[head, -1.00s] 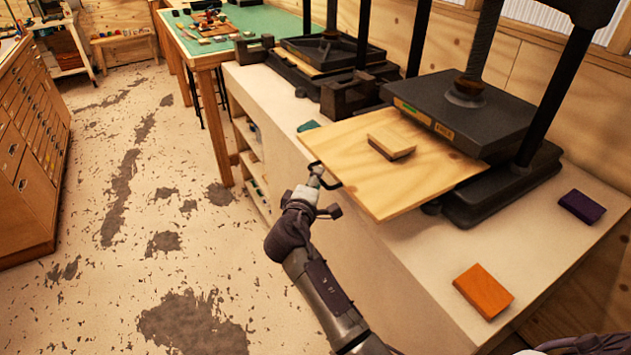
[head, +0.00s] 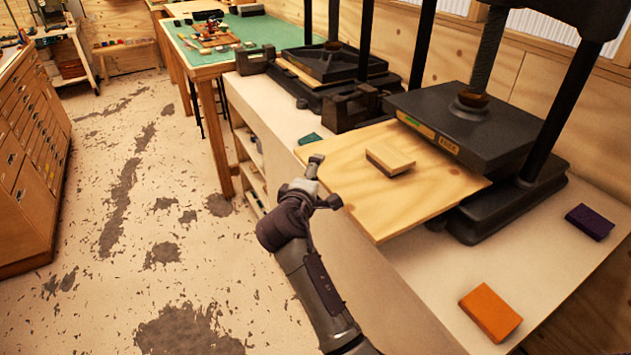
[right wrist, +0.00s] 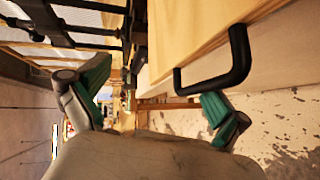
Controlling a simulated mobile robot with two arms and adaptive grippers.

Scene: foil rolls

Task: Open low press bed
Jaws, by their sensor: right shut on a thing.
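The near press (head: 465,115) has a black upper plate and a screw column. Its wooden bed board (head: 370,205) juts out over the front edge of the bench, with a small wooden block (head: 390,160) on top. In the right wrist view the board (right wrist: 195,25) has a black U-shaped handle (right wrist: 238,62) on its edge. My right gripper (head: 314,165) is at the handle and shut on it; its green-padded fingers (right wrist: 155,95) look spread, and the exact contact is unclear. In the head view the gripper hides the handle. My left gripper is not in view.
A second press (head: 330,65) stands farther back on the pale bench (head: 420,270). An orange block (head: 490,312) and a dark purple block (head: 590,222) lie on the near bench. A green-topped table (head: 265,30) stands behind. The floor (head: 120,200) at left is open.

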